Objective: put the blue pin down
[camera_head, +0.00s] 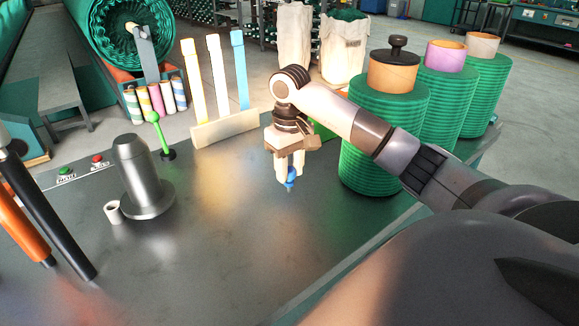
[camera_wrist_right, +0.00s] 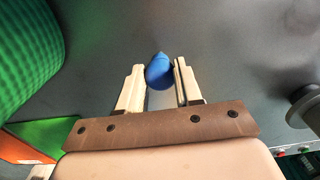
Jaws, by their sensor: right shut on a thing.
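The blue pin (camera_head: 290,178) is between the fingers of my right gripper (camera_head: 290,168), over the grey metal table top (camera_head: 235,235). In the right wrist view the blue pin (camera_wrist_right: 159,72) shows its rounded blue end between the two pale fingers of the right gripper (camera_wrist_right: 158,80). The right gripper is shut on it and points down. The pin's lower tip is close to the table; I cannot tell whether it touches. My left gripper is not in view.
Green netting rolls (camera_head: 372,140) stand to the right, a black-knobbed piece on the nearest. A grey metal spindle (camera_head: 140,175), small white ring (camera_head: 113,212) and green lever (camera_head: 160,135) stand left. A pale rack (camera_head: 225,127) holds coloured strips behind. The middle table is clear.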

